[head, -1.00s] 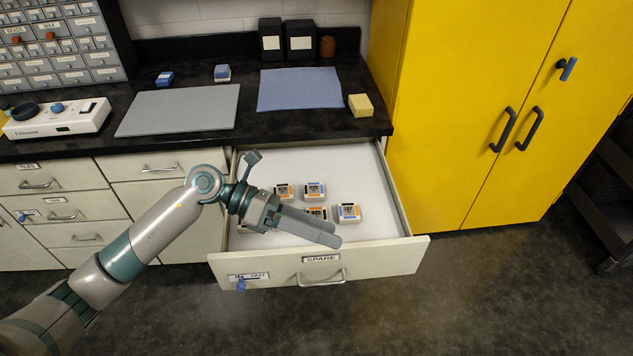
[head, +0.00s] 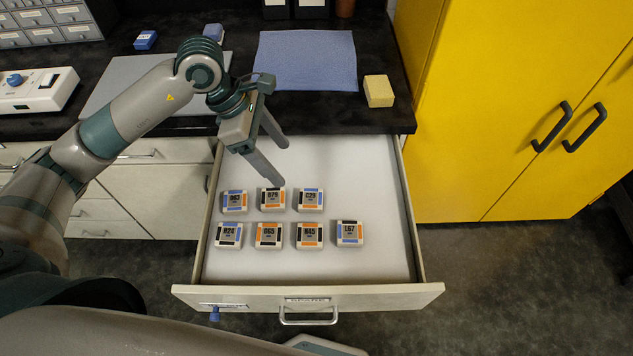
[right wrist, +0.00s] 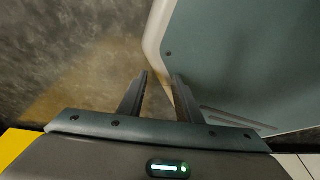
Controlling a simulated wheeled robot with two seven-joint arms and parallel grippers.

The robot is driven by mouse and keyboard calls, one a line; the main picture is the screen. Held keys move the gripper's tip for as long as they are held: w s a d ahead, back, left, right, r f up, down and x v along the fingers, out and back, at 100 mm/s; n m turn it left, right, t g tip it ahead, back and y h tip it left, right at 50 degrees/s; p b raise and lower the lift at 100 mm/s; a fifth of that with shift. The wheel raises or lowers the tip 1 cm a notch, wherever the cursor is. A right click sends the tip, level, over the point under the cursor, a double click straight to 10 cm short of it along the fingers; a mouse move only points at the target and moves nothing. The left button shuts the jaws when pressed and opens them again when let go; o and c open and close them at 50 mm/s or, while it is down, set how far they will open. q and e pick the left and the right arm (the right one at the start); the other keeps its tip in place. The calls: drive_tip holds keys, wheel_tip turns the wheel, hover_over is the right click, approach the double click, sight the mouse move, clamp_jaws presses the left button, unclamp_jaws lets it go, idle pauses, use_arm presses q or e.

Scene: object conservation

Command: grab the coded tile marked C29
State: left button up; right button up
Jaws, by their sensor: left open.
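The tile whose label appears to read C29 (head: 310,200) lies in the open drawer (head: 385,262), at the right end of the back row. It has a pale body with blue and black patches. My left gripper (head: 279,163) is open and empty over the back of the drawer. Its fingertips are up and left of the C29 tile and close to the tile marked B79 (head: 272,199); I cannot tell its height above them. My right gripper (right wrist: 160,77) shows in the right wrist view, its fingers apart with nothing between them.
Several similar coded tiles lie close by, including L67 (head: 349,232) and one in front of C29, apparently H45 (head: 309,235).

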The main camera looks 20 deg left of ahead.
use_arm(q)
drive_tip(key=shift+w+a+r+y, duration=0.1)
drive_tip(key=shift+w+a+y, duration=0.2)
drive_tip(key=shift+w+a, duration=0.05)
use_arm(e)
drive_tip(key=shift+w, duration=0.35)
use_arm(q)
drive_tip(key=p, duration=0.4)
hover_over(301, 198)
drive_tip(key=f, duration=1)
drive_tip(key=shift+a, duration=0.25)
drive_tip(key=shift+w+d+f, duration=0.1)
drive_tip(key=shift+d+f, duration=0.1)
drive_tip(key=shift+f, duration=0.5)
use_arm(e)
drive_tip(key=s+d+r+g, duration=0.1)
drive_tip(key=s+d+r, duration=0.1)
drive_tip(key=s, duration=0.4)
drive_tip(key=shift+s+d+g+h, duration=0.25)
drive_tip(key=shift+s+g+h, duration=0.05)
drive_tip(key=shift+g, duration=0.1)
drive_tip(key=shift+r, duration=0.15)
